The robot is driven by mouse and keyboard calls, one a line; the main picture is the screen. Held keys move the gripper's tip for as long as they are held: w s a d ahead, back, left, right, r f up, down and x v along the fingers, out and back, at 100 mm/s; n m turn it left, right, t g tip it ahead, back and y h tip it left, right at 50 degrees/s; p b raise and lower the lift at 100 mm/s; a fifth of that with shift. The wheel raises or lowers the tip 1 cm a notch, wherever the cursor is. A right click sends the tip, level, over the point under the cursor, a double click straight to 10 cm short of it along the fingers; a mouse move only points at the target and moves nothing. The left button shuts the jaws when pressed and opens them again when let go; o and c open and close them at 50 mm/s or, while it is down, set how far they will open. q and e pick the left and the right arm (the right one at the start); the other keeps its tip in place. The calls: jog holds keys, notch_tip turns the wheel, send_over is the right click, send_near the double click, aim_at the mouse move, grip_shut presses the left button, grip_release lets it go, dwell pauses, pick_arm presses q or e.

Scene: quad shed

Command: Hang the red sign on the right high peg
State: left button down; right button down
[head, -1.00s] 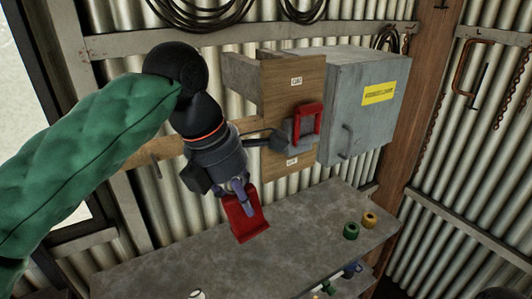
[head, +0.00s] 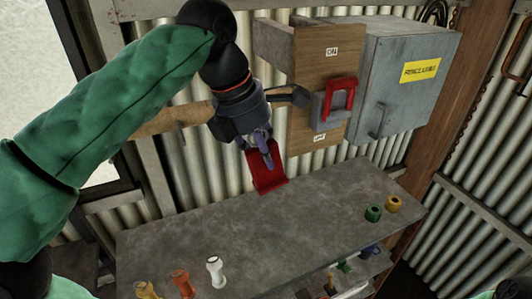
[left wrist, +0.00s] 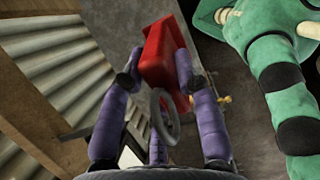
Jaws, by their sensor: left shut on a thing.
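The red sign (head: 267,178) is a bent red plate, held in front of the corrugated wall, above the bench's back edge in the head view. My left gripper (head: 262,152) is shut on it, with purple fingers at its upper end. In the left wrist view the red sign (left wrist: 158,55) lies between the fingertips, and a grey ring (left wrist: 165,115) shows in front of it. A wooden rail (head: 175,122) runs along the wall behind my left gripper. I cannot make out the right high peg; the gripper and arm cover part of the rail. My right gripper is out of view.
A wooden board with a red-handled switch (head: 341,95) and a grey cabinet (head: 405,80) stand out from the wall, right of the gripper. The grey bench (head: 250,225) is clear in the middle. Spools stand at its front left and right end (head: 373,212).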

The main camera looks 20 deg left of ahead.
pick_arm(q)
jog(key=w+a, duration=0.2)
jog(key=a, duration=0.1)
jog(key=w+a, duration=0.1)
jog(key=shift+w+a+f, duration=0.15)
jog(key=shift+w+f, duration=0.25)
dwell(0.4)
jog(key=shift+a+f, duration=0.15)
jog(key=shift+f, duration=0.1)
dwell(0.6)
jog(key=c, duration=0.8)
grip_release()
jog(key=shift+w+a, duration=0.1)
jog(key=shift+w, duration=0.05)
jog(key=shift+c, duration=0.2)
jog(key=shift+w+a+f, duration=0.15)
jog(key=shift+a, duration=0.1)
